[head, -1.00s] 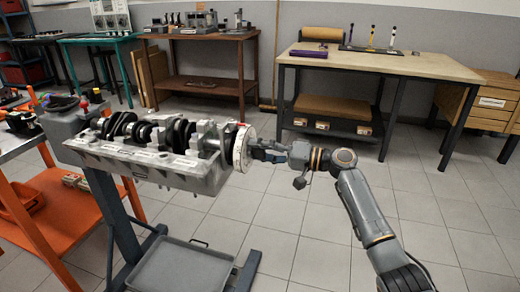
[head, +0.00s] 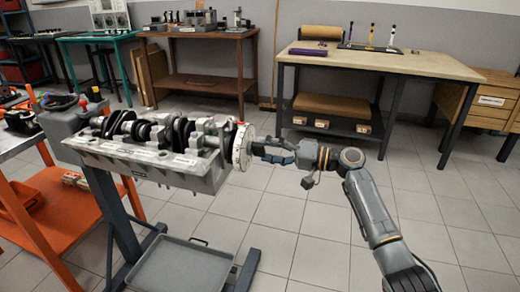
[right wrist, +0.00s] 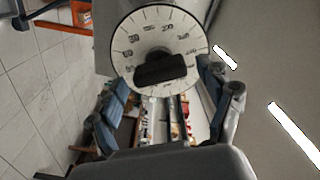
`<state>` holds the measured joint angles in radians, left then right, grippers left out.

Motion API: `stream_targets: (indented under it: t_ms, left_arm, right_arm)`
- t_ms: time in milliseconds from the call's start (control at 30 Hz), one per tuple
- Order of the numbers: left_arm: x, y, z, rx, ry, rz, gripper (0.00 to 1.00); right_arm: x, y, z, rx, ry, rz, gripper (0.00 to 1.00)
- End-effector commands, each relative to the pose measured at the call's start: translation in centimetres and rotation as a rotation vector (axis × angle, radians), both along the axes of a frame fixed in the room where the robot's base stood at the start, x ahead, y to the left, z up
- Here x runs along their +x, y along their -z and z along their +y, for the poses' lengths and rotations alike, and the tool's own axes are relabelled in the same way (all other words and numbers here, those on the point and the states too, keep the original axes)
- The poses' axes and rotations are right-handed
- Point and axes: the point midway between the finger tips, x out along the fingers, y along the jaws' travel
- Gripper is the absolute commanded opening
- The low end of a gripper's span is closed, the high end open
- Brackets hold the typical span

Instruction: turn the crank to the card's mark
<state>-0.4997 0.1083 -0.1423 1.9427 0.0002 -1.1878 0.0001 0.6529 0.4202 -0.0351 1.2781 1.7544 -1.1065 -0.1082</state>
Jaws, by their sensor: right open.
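The crank lies along the top of the grey engine block (head: 150,168), its dark throws (head: 150,132) showing between the caps. A white degree wheel (head: 241,147) is on its right end. In the right wrist view the wheel's face (right wrist: 140,30) shows its printed scale, with a dark bar (right wrist: 160,69) across the hub. My right gripper (head: 268,150) is just right of the wheel. In the right wrist view it is open (right wrist: 163,78), its blue fingers on either side of the bar; I cannot tell whether they touch it. I cannot make out the card. My left gripper is out of view.
A grey drip tray (head: 183,265) is low on the stand below the block. An orange cart (head: 45,215) stands at the left. A wooden workbench (head: 385,62) and a brown table (head: 200,80) are behind. The floor at the right is clear.

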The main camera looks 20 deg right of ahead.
Motion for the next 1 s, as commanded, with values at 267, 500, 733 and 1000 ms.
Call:
stream_targets:
  t_ms: [267,500,733,1000]
  left_arm:
    - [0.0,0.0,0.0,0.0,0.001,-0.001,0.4]
    - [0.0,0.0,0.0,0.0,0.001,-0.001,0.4]
    - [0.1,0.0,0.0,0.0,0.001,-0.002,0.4]
    - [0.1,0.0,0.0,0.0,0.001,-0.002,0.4]
  right_arm:
    - [-3.4,0.1,-5.1,-0.001,0.003,0.002,0.79]
    - [-5.3,0.1,-7.8,0.0,0.001,0.001,0.79]
    - [-5.6,0.0,-8.3,0.0,0.0,0.0,0.79]
    - [-5.6,0.0,-8.3,0.001,0.0,0.001,0.79]
